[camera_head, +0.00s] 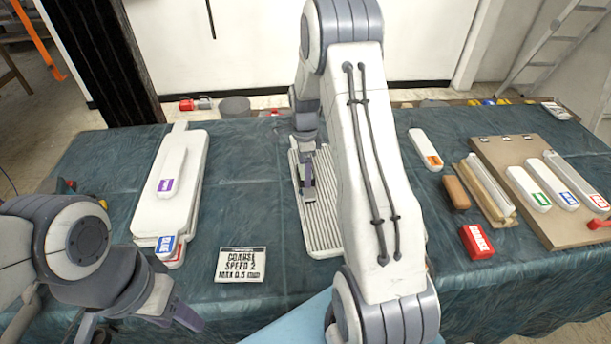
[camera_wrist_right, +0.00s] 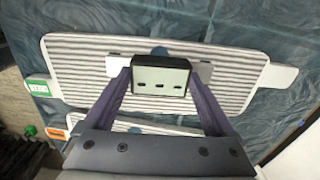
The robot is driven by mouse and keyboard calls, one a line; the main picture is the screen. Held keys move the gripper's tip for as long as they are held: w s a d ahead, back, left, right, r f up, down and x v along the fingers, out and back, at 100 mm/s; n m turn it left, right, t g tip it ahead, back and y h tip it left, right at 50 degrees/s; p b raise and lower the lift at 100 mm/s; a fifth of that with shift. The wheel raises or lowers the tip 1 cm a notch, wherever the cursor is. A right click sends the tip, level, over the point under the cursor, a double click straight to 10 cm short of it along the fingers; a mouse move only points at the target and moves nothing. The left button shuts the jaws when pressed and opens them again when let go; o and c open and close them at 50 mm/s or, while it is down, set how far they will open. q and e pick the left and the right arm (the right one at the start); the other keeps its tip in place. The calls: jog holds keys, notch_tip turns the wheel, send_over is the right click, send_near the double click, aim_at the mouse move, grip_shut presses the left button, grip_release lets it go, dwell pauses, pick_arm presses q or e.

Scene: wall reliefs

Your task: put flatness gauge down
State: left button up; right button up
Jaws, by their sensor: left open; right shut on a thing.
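The flatness gauge (camera_wrist_right: 161,79) is a dark-framed block with a pale grey face and small dark marks. My right gripper (camera_wrist_right: 162,88) is shut on it in the right wrist view. A short pale bar shows behind the gauge. Behind both lies a white panel with grey ribs (camera_wrist_right: 85,75). I cannot tell whether the gauge touches it. In the head view the right gripper (camera_head: 308,190) is over the ribbed panel (camera_head: 322,235), and my arm hides part of it. My left gripper (camera_head: 142,328) is open and empty at the lower left.
A long white board (camera_head: 150,212) with a blue label lies left. A lettered card (camera_head: 241,265) lies front centre. Right are a red box (camera_head: 476,241), a brown block (camera_head: 455,193), an orange-marked white tool (camera_head: 426,149) and a tan board (camera_head: 495,155) with labelled tools. Bare cloth separates card and white board.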

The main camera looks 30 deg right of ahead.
jog(key=shift+f, duration=1.6)
jog(key=shift+f, duration=0.15)
jog(key=o, duration=1.2)
